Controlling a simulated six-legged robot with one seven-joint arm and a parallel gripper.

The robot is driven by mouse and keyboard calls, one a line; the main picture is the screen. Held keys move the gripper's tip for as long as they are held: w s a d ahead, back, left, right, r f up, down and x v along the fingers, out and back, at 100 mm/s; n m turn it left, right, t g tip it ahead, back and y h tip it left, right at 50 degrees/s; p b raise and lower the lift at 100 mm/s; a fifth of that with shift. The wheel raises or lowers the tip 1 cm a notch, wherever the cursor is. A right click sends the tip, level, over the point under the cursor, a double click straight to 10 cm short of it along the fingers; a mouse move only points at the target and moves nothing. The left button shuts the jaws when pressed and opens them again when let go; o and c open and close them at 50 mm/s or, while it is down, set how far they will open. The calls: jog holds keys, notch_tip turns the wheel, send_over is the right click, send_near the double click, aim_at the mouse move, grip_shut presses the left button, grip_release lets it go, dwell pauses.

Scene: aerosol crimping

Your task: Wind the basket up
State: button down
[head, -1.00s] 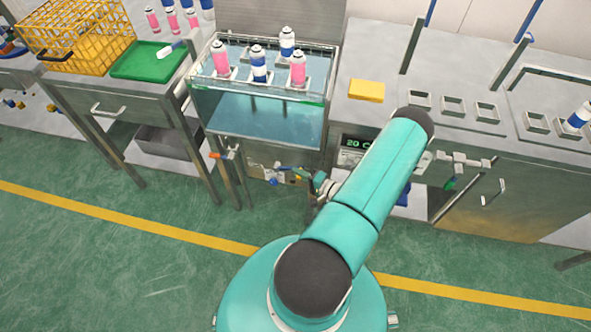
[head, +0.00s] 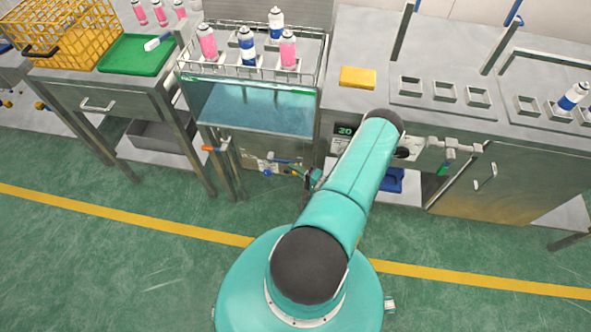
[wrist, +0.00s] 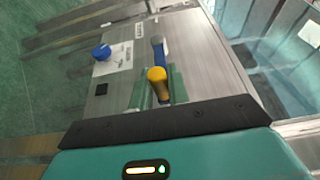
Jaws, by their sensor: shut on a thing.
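The wire basket (head: 262,72) sits at the top of the glass water tank (head: 250,108). It holds upright cans, two pink (head: 207,42) and two blue and white (head: 247,45). Below the tank is a steel panel, and in the wrist view (wrist: 115,70) it carries a blue knob (wrist: 101,51) and a blue crank arm (wrist: 158,46) with a yellow grip (wrist: 157,76). My gripper (wrist: 158,90) is at that yellow grip, shut on it. In the head view my arm partly hides my gripper, low at the panel's right side.
An orange-handled lever (head: 210,149) is left of the panel. A yellow crate (head: 68,40) and a green tray (head: 135,54) stand on the left bench. A yellow sponge-like block (head: 357,78) lies on the right bench. The green floor in front is clear.

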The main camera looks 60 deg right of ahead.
jog(key=shift+w+a+f, duration=0.1)
jog(key=shift+f, duration=0.05)
jog(key=c, duration=1.3)
grip_release()
jog(key=shift+c, duration=0.2)
jog(key=s, duration=1.4)
